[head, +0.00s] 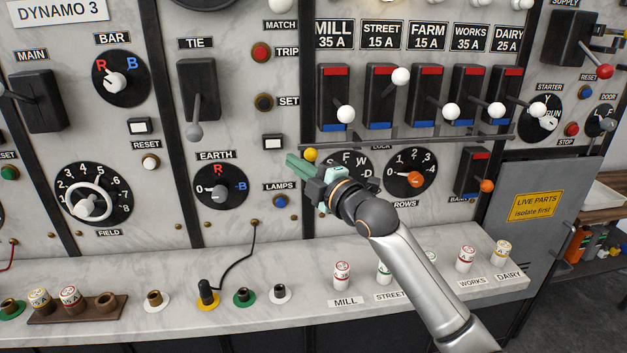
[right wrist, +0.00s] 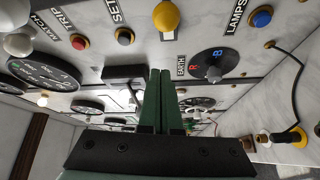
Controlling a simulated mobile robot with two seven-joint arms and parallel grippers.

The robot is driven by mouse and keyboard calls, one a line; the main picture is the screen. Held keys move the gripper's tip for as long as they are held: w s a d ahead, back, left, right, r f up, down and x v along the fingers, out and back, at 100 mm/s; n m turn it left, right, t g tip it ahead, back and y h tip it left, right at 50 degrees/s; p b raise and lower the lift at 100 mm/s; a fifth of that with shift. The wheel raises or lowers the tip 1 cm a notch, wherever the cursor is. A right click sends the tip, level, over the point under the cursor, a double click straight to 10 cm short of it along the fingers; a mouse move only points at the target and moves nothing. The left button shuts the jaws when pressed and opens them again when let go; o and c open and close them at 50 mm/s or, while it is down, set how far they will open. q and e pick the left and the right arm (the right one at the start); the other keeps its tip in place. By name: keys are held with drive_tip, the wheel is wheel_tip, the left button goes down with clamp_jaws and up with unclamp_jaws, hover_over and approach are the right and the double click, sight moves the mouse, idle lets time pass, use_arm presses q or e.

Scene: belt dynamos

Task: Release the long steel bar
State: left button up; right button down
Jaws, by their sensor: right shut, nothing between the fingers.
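The long steel bar (head: 410,140) runs level below the row of feeder switches, just above the LOCK label. A yellow ball knob (head: 311,155) sits below its left end; it also shows in the right wrist view (right wrist: 167,16). My right gripper (head: 292,162) is shut and empty, its green fingers pointing left just below the yellow knob. In the right wrist view its fingers (right wrist: 167,75) lie together, with the knob beyond their tips and apart in the picture. The gripper hides part of the dial behind it. My left gripper is out of view.
Feeder switches with white ball handles stand above the bar; the STREET handle (head: 400,77) is higher than the others. An orange-knobbed dial (head: 411,173) lies right of the gripper. Several fuses stand on the marble shelf (head: 310,312) below. A black cable (head: 238,262) hangs at lower left.

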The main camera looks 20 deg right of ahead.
drive_tip(key=b+v, duration=0.1)
drive_tip(key=v, duration=0.6)
drive_tip(key=shift+d, duration=0.15)
